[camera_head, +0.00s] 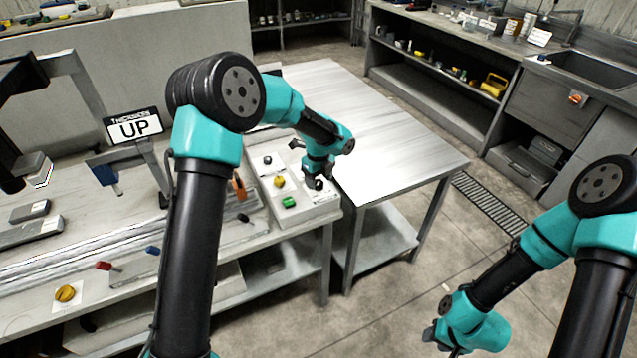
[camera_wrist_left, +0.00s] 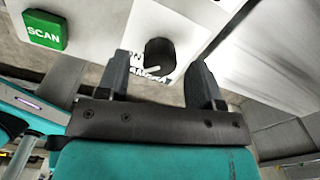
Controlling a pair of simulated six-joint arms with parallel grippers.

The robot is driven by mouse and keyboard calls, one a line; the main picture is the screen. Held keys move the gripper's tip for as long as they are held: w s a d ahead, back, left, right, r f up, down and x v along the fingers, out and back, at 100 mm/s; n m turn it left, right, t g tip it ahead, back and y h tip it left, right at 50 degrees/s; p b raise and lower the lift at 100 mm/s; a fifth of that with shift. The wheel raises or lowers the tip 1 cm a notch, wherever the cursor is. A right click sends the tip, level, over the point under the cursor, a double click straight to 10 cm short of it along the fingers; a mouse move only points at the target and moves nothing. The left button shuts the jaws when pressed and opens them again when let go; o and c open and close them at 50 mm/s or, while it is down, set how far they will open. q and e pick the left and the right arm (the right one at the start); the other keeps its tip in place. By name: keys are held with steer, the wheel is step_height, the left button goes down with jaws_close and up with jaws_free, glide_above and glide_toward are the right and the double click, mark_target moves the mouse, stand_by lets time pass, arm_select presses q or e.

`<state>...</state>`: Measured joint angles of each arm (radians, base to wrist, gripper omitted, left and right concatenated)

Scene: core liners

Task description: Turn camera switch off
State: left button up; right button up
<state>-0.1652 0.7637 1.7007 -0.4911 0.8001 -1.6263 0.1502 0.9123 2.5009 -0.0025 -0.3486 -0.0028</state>
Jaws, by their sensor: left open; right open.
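The camera switch (camera_wrist_left: 160,52) is a round black knob with a white pointer mark, on a white panel in the left wrist view. The lettering beside it is partly hidden. My left gripper (camera_wrist_left: 160,70) is open, with one finger on each side of the knob in that view; contact cannot be told. In the head view my left gripper (camera_head: 312,178) is over the right end of the control panel (camera_head: 262,212), hiding much of the switch. My right gripper (camera_head: 434,335) hangs low over the floor at the lower right, away from the panel.
A green SCAN button (camera_wrist_left: 45,30) is near the switch; it also shows in the head view (camera_head: 289,202). A yellow knob (camera_head: 280,182) and a black knob (camera_head: 267,160) are on the same panel. A bare metal table (camera_head: 390,140) stands to the right.

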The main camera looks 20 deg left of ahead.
arm_select(q)
steer(key=shift+f, duration=1)
steer(key=c, duration=0.9)
